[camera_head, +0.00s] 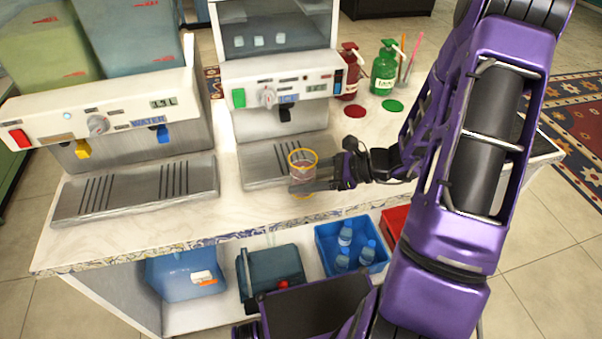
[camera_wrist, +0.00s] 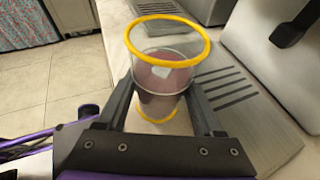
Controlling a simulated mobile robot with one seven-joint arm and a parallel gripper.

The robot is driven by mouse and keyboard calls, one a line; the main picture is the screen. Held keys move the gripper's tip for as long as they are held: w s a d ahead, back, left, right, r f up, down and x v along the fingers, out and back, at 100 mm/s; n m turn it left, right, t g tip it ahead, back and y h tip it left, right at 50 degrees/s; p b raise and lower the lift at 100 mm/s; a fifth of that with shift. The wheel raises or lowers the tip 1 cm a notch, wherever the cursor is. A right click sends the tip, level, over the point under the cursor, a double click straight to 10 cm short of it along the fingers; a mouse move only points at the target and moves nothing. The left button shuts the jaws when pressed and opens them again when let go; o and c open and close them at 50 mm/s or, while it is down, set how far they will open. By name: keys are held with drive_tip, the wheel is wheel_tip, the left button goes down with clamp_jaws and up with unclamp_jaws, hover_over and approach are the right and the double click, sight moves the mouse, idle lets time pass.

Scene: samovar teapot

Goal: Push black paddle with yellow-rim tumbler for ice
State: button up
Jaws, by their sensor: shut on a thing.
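The yellow-rim tumbler (camera_head: 302,172) is clear, with yellow bands at its top and bottom and something reddish-brown showing in its lower part. My gripper (camera_head: 318,180) is shut on it from the right, holding it upright in front of the ice machine's drip tray (camera_head: 262,163). In the wrist view the tumbler (camera_wrist: 167,60) stands between both fingers. The black paddle (camera_head: 285,114) hangs under the ice machine's front panel, behind and above the tumbler. In the wrist view a dark paddle (camera_wrist: 298,27) shows at the upper right. The tumbler is apart from it.
The water machine (camera_head: 105,110) with yellow and blue paddles stands to the left. A red bottle (camera_head: 348,72) and a green bottle (camera_head: 385,68) stand right of the ice machine. A blue crate (camera_head: 325,240) with bottles is on the lower shelf. The counter front is clear.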

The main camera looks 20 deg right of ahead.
idle(0.4)
drive_tip(key=shift+w+b, duration=0.3)
drive_tip(key=shift+w, duration=6.3)
drive_tip(key=shift+w, duration=0.15)
drive_tip(key=shift+w, duration=0.85)
drive_tip(key=shift+s, duration=2.5)
drive_tip(key=shift+s+p, duration=0.4)
drive_tip(key=shift+s, duration=4.65)
drive_tip(key=shift+w, duration=0.1)
